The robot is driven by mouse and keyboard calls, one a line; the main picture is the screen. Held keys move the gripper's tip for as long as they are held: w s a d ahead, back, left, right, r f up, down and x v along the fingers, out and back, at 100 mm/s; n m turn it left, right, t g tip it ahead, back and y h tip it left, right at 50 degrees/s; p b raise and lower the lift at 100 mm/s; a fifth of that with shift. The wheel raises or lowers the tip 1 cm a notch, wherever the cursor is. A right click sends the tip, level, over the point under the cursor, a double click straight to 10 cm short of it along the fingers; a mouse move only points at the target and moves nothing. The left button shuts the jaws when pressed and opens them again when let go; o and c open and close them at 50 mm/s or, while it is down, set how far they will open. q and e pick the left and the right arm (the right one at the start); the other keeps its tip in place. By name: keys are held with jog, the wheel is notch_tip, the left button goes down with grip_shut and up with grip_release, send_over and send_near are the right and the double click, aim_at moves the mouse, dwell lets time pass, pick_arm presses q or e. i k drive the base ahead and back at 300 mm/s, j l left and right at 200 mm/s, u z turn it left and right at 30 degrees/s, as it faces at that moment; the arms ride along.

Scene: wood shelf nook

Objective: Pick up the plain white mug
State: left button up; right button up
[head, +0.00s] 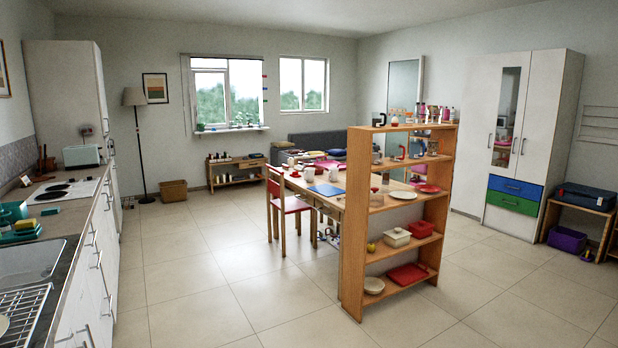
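Small white mug-like items stand on the wooden table (349,185) in the middle of the room. One white item (333,174) is near the blue mat, and another white item (309,171) is to its left. They are too small and far away to tell which is a plain white mug. The open wooden shelf (352,235) stands in front of the table and hides part of it. Neither of my grippers is in view.
A red-seated chair (290,205) stands at the table's left side. A kitchen counter (75,215) with sink and hob runs along the left. A white wardrobe (545,110) stands at the right. The tiled floor (210,270) between counter and shelf is clear.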

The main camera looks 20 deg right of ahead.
aim_at(309, 173)
jog(key=i+l+z, duration=0.2)
jog(key=i, duration=0.35)
jog(key=i+z, duration=0.2)
jog(key=i, duration=1.9)
jog(key=i+j, duration=0.1)
jog(key=i, duration=2.05)
jog(key=l+z, duration=0.05)
jog(key=l, duration=0.05)
